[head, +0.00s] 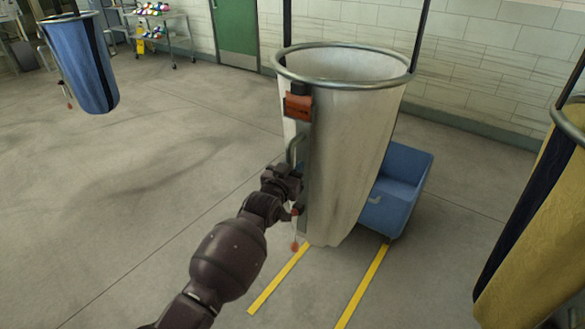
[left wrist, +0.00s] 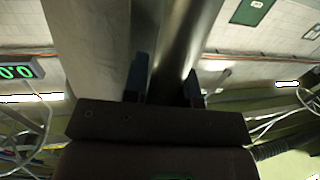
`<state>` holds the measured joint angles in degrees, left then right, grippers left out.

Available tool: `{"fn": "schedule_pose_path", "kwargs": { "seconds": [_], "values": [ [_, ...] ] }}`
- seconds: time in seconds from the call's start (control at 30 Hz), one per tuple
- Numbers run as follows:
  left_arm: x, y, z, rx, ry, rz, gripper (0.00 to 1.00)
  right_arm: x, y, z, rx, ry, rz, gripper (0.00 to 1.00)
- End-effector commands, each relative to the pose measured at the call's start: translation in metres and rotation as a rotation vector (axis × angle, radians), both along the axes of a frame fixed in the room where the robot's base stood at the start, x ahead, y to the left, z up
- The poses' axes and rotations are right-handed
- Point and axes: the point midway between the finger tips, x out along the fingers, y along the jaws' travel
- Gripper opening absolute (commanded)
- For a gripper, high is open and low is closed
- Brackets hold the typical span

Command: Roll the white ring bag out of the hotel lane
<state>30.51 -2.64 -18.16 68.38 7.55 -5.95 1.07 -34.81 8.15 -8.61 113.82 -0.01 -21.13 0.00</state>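The white ring bag (head: 350,135) hangs by straps from a metal ring, over a lane marked by yellow floor lines (head: 361,287). An orange-red tag sits near its rim, and a grey upright strip with a handle (head: 291,150) is on its left side. My left gripper (head: 290,182) is at this handle, its fingertips partly hidden by the wrist. In the left wrist view, the two fingers (left wrist: 166,88) lie close against both sides of a shiny metal bar, seemingly shut on it. My right gripper is not in view.
A blue bin cart (head: 398,190) stands close behind the bag to the right. A yellow bag (head: 540,220) hangs at the right edge. A blue bag (head: 82,65) hangs at the far left. Open concrete floor (head: 150,160) lies left; a block wall is behind.

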Motion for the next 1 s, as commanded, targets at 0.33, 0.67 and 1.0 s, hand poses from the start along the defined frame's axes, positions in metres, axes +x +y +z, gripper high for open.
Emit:
{"fn": "schedule_pose_path", "kwargs": {
  "seconds": [0.33, 0.67, 1.0],
  "values": [
    [0.0, 0.0, 0.0, 0.0, 0.0, 0.0, 0.48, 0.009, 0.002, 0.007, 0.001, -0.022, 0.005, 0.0],
    [-0.016, 0.009, -0.001, 0.001, 0.002, 0.001, 0.48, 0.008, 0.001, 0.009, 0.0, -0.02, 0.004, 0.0],
    [-0.06, 0.031, -0.001, 0.0, 0.001, 0.001, 0.48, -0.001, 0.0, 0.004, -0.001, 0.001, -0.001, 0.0]
  ]
}}
